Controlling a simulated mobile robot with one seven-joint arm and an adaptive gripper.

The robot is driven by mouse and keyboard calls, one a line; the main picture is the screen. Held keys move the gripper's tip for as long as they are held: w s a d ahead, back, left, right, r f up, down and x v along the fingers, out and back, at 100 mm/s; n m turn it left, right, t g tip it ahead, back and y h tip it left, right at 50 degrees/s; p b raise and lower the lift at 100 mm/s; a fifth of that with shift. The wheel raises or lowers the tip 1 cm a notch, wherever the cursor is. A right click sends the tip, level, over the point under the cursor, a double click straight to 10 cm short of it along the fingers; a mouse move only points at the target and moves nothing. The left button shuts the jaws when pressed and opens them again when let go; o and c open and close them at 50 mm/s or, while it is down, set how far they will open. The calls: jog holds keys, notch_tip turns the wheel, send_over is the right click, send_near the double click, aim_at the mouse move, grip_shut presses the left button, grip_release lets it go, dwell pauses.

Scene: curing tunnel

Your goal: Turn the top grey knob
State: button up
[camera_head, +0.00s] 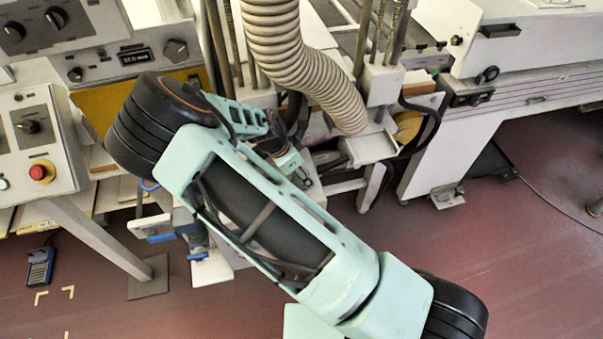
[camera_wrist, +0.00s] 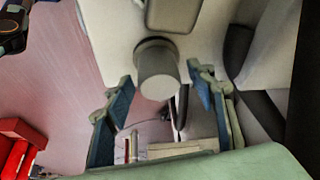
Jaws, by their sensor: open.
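In the wrist view a grey cylindrical knob (camera_wrist: 158,72) sticks out from a pale panel (camera_wrist: 112,22). My gripper (camera_wrist: 160,88) is open, with one blue-padded finger to the left of the knob and the other to its right. Both fingers look apart from the knob, and nothing is held. How deep the knob sits between the fingertips is unclear. A grey block-shaped part (camera_wrist: 172,14) is just above the knob. In the head view my arm covers much of the middle, and I cannot make out this knob there.
In the head view a ribbed hose (camera_head: 300,62) hangs close to my wrist. A control box with a red button (camera_head: 41,171) and a panel with dark knobs (camera_head: 58,30) are at left. A white machine (camera_head: 540,45) is at right. Open floor (camera_head: 530,250) lies at lower right.

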jog(key=v, duration=1.1)
jog(key=shift+a+r, duration=0.2)
jog(key=shift+r, duration=0.15)
jog(key=shift+s, duration=0.1)
